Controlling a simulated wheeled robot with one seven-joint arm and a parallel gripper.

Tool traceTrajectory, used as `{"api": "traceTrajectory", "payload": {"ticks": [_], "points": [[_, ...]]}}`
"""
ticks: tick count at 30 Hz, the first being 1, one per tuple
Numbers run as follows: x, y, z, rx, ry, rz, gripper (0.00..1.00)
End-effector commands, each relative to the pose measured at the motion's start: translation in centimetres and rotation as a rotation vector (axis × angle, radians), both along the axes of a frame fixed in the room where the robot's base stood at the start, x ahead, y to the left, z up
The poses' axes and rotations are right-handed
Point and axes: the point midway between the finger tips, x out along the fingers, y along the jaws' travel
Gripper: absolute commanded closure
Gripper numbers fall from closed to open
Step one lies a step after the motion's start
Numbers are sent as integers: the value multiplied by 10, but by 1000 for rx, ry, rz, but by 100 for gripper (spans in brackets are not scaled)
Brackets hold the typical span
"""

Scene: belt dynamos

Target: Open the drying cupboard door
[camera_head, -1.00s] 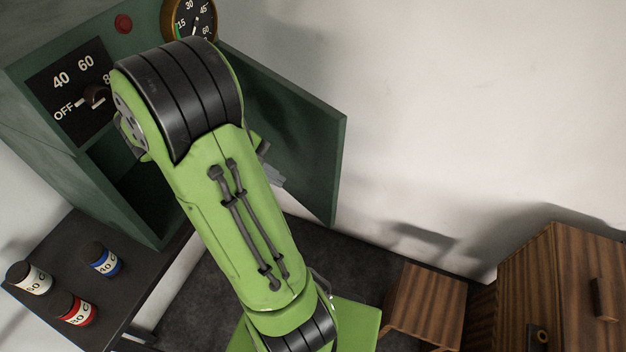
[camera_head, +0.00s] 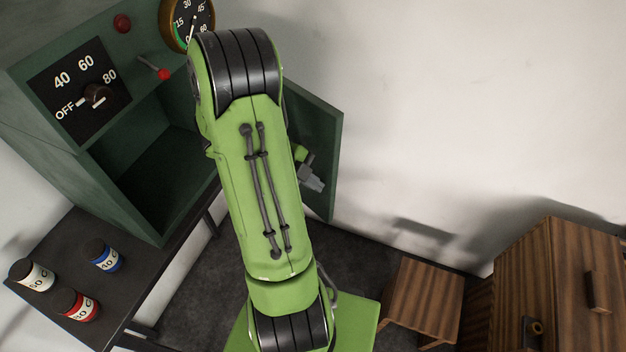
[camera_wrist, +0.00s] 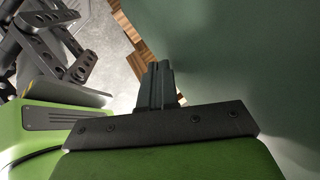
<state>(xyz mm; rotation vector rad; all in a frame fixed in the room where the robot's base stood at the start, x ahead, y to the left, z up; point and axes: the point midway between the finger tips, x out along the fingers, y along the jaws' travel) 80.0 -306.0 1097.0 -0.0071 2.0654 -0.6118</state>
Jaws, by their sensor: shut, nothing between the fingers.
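The drying cupboard (camera_head: 40,122) is dark green and stands at the upper left on a dark bench. Its door (camera_head: 326,150) stands wide open, swung out to the right, and the empty-looking interior (camera_head: 160,165) shows. My arm hides the door's hinge side and part of the opening. My gripper (camera_head: 313,183) is beside the inner face of the door, near its lower part, its fingers shut and empty. In the wrist view, my gripper's dark fingers (camera_wrist: 158,85) are together, with the green door surface (camera_wrist: 230,50) filling the right side. I cannot tell whether they touch it.
A dial marked OFF, 40, 60, 80 (camera_head: 97,97), a red-tipped lever (camera_head: 163,74) and a gauge (camera_head: 186,22) are on the cupboard. Three labelled jars, white (camera_head: 38,278), blue (camera_head: 108,258) and red (camera_head: 80,306), stand on the bench (camera_head: 150,285). A wooden stool (camera_head: 425,295) and cabinet (camera_head: 550,270) stand at right.

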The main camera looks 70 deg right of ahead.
Motion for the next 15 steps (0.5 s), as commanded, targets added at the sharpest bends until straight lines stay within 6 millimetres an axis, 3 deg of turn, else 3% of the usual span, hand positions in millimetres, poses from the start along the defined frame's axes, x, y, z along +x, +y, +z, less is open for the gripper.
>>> {"api": "traceTrajectory", "payload": {"ticks": [7,15], "points": [[-6,-11,-3,-2,-4,25,100],[-34,-69,-5,-2,-6,193,100]]}}
